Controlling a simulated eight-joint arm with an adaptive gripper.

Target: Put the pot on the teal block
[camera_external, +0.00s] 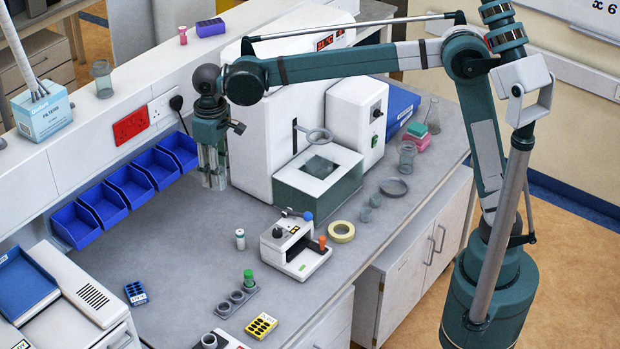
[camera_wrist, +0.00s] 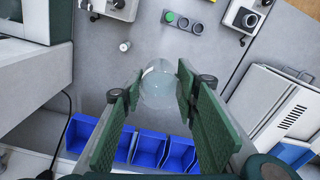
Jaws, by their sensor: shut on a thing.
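My gripper (camera_external: 213,170) hangs above the back left of the bench, in front of the blue bins' right end. In the wrist view my gripper (camera_wrist: 160,88) has its green pads on either side of a clear, round glass pot (camera_wrist: 160,84) and is shut on it. In the external view the pot is hard to make out between the fingers. A small teal block (camera_external: 417,129) lies on a pink block (camera_external: 416,143) at the far right of the bench, beyond the white instrument. The teal block is not seen in the wrist view.
A white instrument with a dark green base (camera_external: 318,190) stands between my gripper and the teal block. Blue bins (camera_external: 128,186) line the back wall. A glass jar (camera_external: 406,154) and flask (camera_external: 433,115) stand near the teal block.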

